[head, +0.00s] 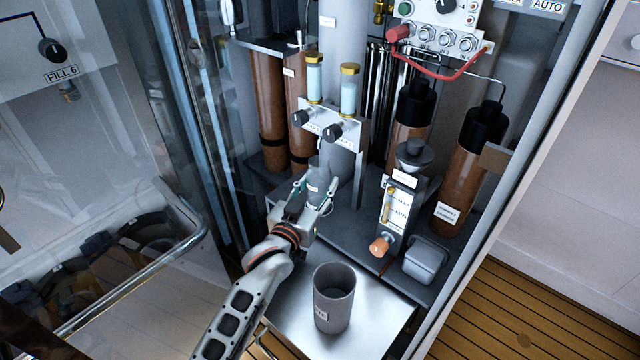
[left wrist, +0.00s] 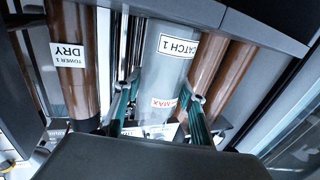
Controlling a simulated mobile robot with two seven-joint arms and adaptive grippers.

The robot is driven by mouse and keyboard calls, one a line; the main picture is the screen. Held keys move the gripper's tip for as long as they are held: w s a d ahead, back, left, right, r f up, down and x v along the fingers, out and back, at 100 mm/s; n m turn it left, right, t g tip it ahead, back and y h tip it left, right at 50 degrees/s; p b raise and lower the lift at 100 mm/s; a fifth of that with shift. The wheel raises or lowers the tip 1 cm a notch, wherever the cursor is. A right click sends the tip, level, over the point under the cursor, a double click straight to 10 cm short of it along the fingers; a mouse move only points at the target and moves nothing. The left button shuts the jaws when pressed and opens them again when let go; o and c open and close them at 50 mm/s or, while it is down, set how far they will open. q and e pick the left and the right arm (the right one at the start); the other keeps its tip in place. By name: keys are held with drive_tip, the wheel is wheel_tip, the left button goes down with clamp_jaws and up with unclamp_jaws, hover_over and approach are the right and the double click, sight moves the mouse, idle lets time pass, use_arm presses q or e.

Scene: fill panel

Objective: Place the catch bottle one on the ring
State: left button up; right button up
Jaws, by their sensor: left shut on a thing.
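Catch bottle one is a pale, translucent cylinder (left wrist: 172,65) in the left wrist view, with a "CATCH 1" label and a red-lettered "MAX" label. In the head view the bottle (head: 319,172) is grey and roughly upright, below the two-knob valve block. My left gripper (head: 315,190) is shut on it, with one teal finger on each side; the fingers also show in the left wrist view (left wrist: 160,104). I cannot make out the ring clearly; the gripper and bottle hide part of the area below the block. My right gripper is out of view.
The valve block (head: 330,127) with two gold-capped sight tubes is close above the bottle. Brown towers (head: 268,110) stand behind. A grey open cup (head: 334,300) stands on the metal shelf (head: 285,315) in front. A gauge unit (head: 397,205) stands to the right.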

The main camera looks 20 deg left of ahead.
use_arm(q)
drive_tip(key=o, duration=1.1)
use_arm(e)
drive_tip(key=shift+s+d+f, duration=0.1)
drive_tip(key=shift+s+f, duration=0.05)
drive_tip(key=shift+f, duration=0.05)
use_arm(q)
drive_tip(key=shift+r, duration=0.1)
drive_tip(key=shift+s, duration=0.2)
drive_tip(key=s+p, duration=0.2)
drive_tip(key=s, duration=0.9)
drive_tip(key=shift+s+a, duration=0.2)
drive_tip(key=shift+s, duration=0.1)
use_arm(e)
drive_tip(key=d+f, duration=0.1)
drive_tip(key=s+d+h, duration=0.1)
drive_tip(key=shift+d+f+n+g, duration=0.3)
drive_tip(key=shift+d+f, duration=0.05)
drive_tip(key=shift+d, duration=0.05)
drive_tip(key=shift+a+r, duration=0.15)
